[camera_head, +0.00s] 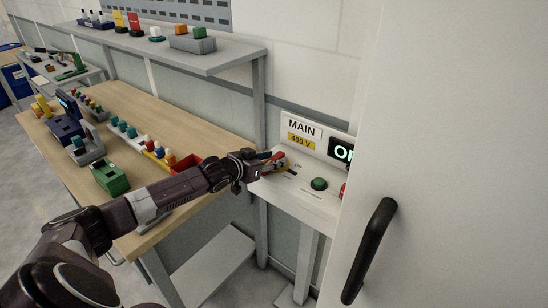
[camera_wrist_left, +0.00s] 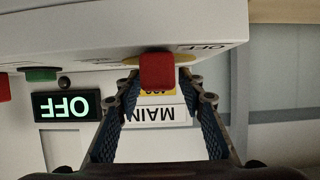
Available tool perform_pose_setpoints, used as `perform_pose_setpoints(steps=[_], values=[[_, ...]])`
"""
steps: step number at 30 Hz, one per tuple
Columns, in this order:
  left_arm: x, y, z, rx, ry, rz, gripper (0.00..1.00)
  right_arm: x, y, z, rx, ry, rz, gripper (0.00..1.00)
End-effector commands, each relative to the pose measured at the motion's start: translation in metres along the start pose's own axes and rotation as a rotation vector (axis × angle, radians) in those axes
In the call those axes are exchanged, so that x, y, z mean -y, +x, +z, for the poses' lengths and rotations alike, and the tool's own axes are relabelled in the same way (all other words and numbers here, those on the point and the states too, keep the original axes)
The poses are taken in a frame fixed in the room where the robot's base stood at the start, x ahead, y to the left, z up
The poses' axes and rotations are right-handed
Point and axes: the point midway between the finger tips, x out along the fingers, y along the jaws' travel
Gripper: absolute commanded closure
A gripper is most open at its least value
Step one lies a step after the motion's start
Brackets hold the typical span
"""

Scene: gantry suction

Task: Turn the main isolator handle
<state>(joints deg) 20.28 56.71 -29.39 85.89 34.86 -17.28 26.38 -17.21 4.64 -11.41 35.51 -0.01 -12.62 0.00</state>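The red main isolator handle (camera_head: 278,156) sits on a yellow base on the sloped top of the white panel, under the sign reading MAIN and 400 V. It also shows in the left wrist view (camera_wrist_left: 157,72), which is upside down. My left gripper (camera_head: 270,160) is at the handle. In the wrist view its two blue-padded fingers (camera_wrist_left: 160,82) stand apart on either side of the red handle, with small gaps visible. Whether the fingertips reach past the handle, I cannot tell. The lit display (camera_wrist_left: 67,106) reads OFF. My right gripper is not in view.
A green button (camera_head: 319,184) and a partly hidden red one (camera_head: 344,190) sit on the panel right of the handle. A white door with a black handle (camera_head: 369,250) covers the right foreground. A wooden bench (camera_head: 160,238) with a green box (camera_head: 111,178) and red bin stands left.

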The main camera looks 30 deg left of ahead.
Motion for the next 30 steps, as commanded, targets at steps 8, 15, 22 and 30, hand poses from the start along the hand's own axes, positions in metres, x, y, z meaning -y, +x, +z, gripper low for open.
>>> perform_pose_setpoints(steps=[8,15,22,30], values=[[-0.0003,0.0059,-0.0004,0.0,0.001,0.0,0.64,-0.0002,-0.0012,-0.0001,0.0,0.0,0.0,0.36],[-0.0003,0.0057,-0.0001,0.0,0.001,0.0,0.75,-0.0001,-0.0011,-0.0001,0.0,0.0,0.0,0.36],[-0.0003,0.0056,-0.0001,0.0,0.001,0.0,1.0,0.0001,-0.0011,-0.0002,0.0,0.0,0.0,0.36],[-0.0004,0.0056,0.0,0.0,0.001,0.0,1.0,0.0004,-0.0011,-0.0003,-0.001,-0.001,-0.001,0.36]])
